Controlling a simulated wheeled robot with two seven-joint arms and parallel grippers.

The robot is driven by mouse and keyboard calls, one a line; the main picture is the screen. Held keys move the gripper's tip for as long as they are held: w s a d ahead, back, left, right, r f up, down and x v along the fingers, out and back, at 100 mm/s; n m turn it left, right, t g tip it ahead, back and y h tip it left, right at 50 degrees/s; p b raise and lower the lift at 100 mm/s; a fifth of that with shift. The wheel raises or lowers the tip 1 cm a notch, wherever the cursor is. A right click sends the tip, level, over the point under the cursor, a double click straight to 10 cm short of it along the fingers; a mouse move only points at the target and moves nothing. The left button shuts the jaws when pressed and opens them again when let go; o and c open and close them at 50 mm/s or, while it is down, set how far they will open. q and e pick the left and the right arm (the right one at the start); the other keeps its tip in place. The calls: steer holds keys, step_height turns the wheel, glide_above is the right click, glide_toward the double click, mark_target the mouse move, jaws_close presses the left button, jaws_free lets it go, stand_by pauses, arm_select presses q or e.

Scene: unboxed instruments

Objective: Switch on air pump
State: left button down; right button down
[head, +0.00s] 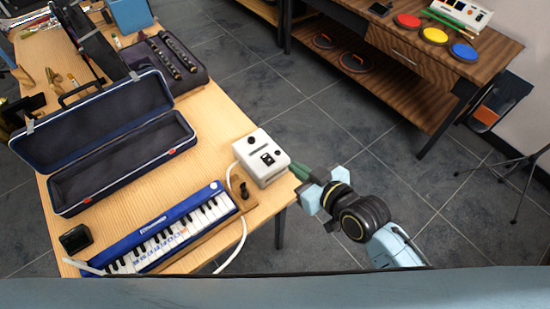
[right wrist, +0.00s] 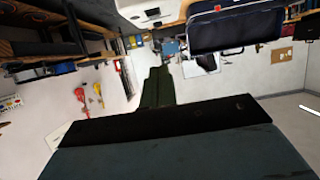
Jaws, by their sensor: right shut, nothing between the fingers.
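The air pump (head: 262,157) is a small white box with dark knobs and a black switch panel on top. It stands at the right edge of the light wooden table in the head view. A white hose runs from it past the keyboard. My right gripper (head: 299,171) is just right of the pump, with its green fingers shut and empty, their tips close to the pump's right side. I cannot tell if they touch it. In the right wrist view the shut fingers (right wrist: 158,88) point away from the camera. The switch's position is too small to read. My left gripper is not in view.
A blue keyboard instrument (head: 160,232) lies at the table's front. An open, empty dark case (head: 122,165) lies behind it, and a clarinet case (head: 170,62) lies farther back. A dark wooden bench (head: 420,85) stands at the back right. Floor right of the table is open.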

steer(key=shift+r, duration=0.1)
steer(key=b, duration=0.1)
glide_above(266, 157)
steer(key=s+d, duration=0.2)
steer(key=s, duration=0.1)
steer(key=f, duration=0.3)
steer(key=shift+s+d+f, duration=0.15)
steer(key=shift+d+f, duration=0.05)
step_height(266, 157, down, 3)
steer(key=shift+f+b, duration=0.2)
steer(key=shift+b, duration=0.3)
steer(key=shift+f, duration=0.4)
steer(key=shift+s+d+f, duration=0.1)
steer(key=shift+f, duration=0.45)
steer(key=shift+r, duration=0.1)
steer(key=shift+r+p, duration=0.65)
steer(key=shift+r, duration=0.15)
